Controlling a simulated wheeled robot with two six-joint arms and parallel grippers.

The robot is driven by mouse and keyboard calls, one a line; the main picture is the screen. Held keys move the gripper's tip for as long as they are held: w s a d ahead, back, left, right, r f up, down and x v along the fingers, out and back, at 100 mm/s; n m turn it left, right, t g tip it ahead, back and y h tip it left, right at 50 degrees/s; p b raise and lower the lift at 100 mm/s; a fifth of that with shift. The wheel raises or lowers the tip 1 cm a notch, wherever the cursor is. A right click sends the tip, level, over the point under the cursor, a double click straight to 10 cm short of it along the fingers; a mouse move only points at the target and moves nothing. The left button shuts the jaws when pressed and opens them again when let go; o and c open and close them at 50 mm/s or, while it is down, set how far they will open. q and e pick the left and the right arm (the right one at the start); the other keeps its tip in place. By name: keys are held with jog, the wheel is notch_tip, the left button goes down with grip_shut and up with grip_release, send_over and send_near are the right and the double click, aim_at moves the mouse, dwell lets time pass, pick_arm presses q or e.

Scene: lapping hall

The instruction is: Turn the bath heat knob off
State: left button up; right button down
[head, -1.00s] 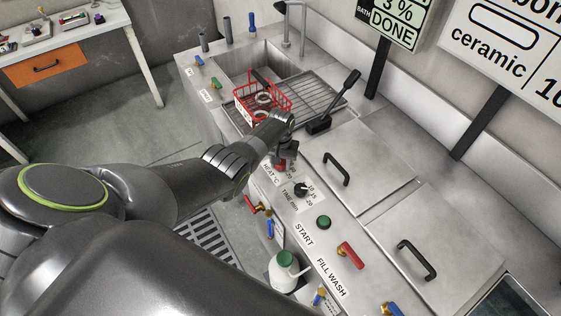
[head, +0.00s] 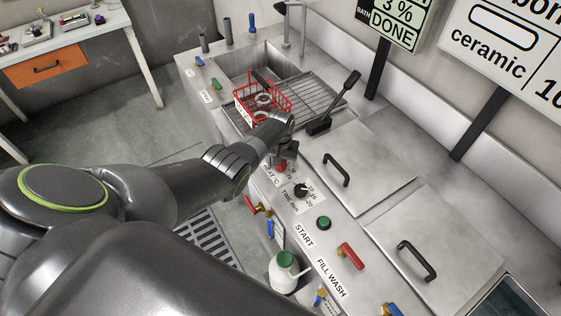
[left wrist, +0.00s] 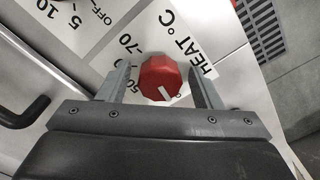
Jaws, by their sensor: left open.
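The red bath heat knob (left wrist: 160,78) is faceted and has a white pointer line aimed toward the lower right in the left wrist view. It sits on a white "HEAT °C" plate, where marks 50 and 70 can be read; other marks are hidden. My left gripper (left wrist: 160,87) is open, with one finger on each side of the knob and a visible gap to each. In the head view, my left gripper (head: 287,155) covers most of the knob (head: 281,167). My right gripper is not in view.
The black time knob (head: 301,190) stands close beside the heat knob. A green start button (head: 323,222) and a red-handled valve (head: 350,255) are farther along the panel. A red basket (head: 262,98) is behind the gripper. Closed lids with handles (head: 337,170) lie to the right.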

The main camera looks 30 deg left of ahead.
pick_arm(q)
jog(key=shift+r, duration=0.1)
jog(key=shift+r, duration=0.25)
notch_tip(320, 180, up, 6)
jog(key=shift+f+p, duration=0.1)
jog(key=shift+p, duration=0.85)
notch_tip(320, 180, up, 11)
jog(key=shift+b, duration=0.4)
jog(key=shift+s+f, duration=0.1)
jog(key=shift+f, duration=0.05)
